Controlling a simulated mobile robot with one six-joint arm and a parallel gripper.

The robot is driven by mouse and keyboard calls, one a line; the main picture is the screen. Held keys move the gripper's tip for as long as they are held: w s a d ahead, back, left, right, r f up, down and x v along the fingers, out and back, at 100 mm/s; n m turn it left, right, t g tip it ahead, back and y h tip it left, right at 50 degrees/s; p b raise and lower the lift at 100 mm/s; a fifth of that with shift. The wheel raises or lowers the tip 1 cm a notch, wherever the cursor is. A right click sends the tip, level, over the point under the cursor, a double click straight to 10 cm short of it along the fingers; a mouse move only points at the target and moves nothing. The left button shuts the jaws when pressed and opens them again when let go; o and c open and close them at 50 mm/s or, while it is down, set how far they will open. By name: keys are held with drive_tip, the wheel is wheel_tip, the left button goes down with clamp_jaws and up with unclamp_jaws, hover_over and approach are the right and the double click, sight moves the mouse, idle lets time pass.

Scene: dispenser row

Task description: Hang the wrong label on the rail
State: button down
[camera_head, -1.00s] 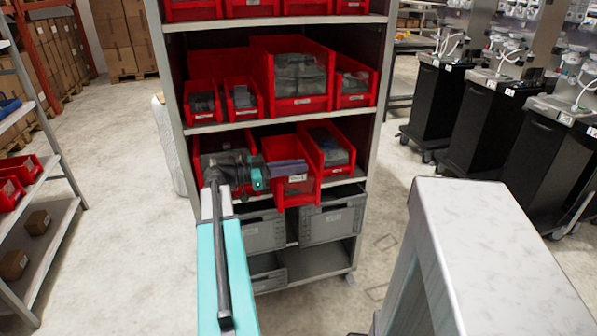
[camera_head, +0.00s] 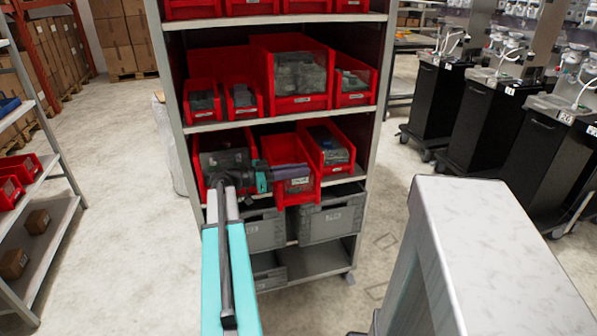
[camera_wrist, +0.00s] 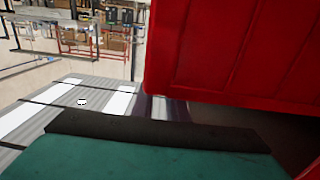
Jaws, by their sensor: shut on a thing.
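My gripper (camera_head: 297,175) reaches from the left across the front of a red bin (camera_head: 305,197) on the lower bin shelf. In the wrist view, a teal finger with a dark pad (camera_wrist: 155,132) fills the bottom, and a red bin wall (camera_wrist: 230,45) hangs close above right. The label's grip is not clear there. No separate rail can be made out.
Red bins (camera_head: 327,150) stand close on the right, with another partly hidden behind my arm. More labelled bins (camera_head: 302,80) fill the shelf above. Grey crates (camera_head: 333,220) sit below. A pale-topped block (camera_head: 490,225) stands at front right. Open floor lies left of the rack.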

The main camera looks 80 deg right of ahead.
drive_tip(key=shift+f+b, duration=0.2)
drive_tip(key=shift+b, duration=0.1)
drive_tip(key=c, duration=1.7)
unclamp_jaws()
drive_tip(key=shift+c, duration=0.2)
drive_tip(key=shift+r+p, duration=0.15)
drive_tip(key=shift+p, duration=0.95)
drive_tip(key=b+v, duration=0.2)
drive_tip(key=v, duration=1.2)
drive_tip(key=shift+d+f+b, duration=0.15)
drive_tip(key=shift+f+b, duration=0.1)
drive_tip(key=shift+b, duration=0.1)
drive_tip(key=shift+f, duration=0.1)
